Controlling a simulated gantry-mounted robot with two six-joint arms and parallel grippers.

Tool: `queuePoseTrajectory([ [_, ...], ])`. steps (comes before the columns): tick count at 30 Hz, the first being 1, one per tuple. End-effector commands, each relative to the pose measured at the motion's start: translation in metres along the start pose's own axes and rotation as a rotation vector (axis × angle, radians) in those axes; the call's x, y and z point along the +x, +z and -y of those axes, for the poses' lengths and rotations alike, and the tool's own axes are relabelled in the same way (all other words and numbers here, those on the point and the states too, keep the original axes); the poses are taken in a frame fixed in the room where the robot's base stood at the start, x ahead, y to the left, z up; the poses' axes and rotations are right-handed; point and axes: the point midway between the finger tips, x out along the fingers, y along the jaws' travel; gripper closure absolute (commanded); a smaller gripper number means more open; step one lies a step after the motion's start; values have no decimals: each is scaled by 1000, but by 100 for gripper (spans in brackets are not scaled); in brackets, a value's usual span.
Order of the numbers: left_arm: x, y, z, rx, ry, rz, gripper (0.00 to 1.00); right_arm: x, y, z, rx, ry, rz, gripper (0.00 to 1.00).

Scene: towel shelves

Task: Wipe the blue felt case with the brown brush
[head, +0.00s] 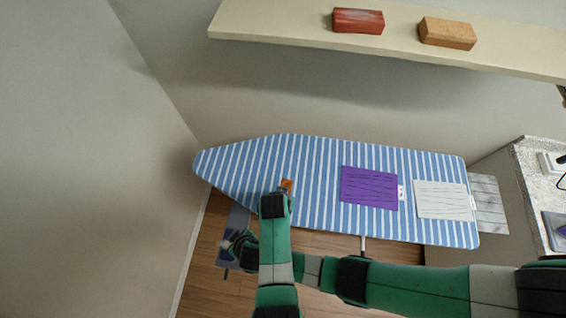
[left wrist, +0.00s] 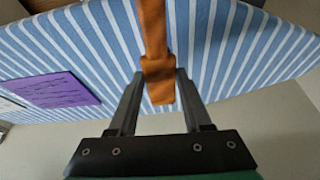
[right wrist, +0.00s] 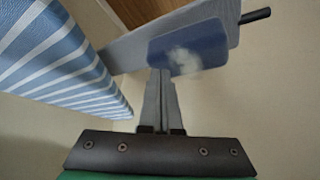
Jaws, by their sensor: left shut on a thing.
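The brown brush (left wrist: 160,78) is orange-brown and sits between the fingers of my left gripper (left wrist: 158,85), which is shut on it. In the head view the brush (head: 287,185) shows as a small orange patch over the striped board, left of its middle. The blue felt case (right wrist: 210,45) is a flat, dark blue, rounded piece with a whitish smudge. It lies on a grey rest beyond the board's end. My right gripper (right wrist: 161,75) has its fingers together, with the tips at the case's edge; I cannot tell whether they touch it.
The blue-and-white ironing board (head: 320,165) carries a purple cloth (head: 369,187) and a white cloth (head: 440,199). A shelf (head: 280,22) above holds a red block (head: 358,20) and a wooden block (head: 447,33). A wall stands at left. My forearms cross closely near the board's front edge.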

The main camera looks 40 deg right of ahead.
Motion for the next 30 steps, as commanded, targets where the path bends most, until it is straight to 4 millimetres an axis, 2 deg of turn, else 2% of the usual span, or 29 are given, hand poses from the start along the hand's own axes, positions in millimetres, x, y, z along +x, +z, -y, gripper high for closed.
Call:
queuePoseTrajectory([
  [15, 0, 0, 0, 0, 0, 0, 95, 0, 0, 0, 0, 0, 0, 100],
  [30, 9, 3, 0, 0, 0, 0, 95, 8, 5, 0, 0, 0, 0, 100],
])
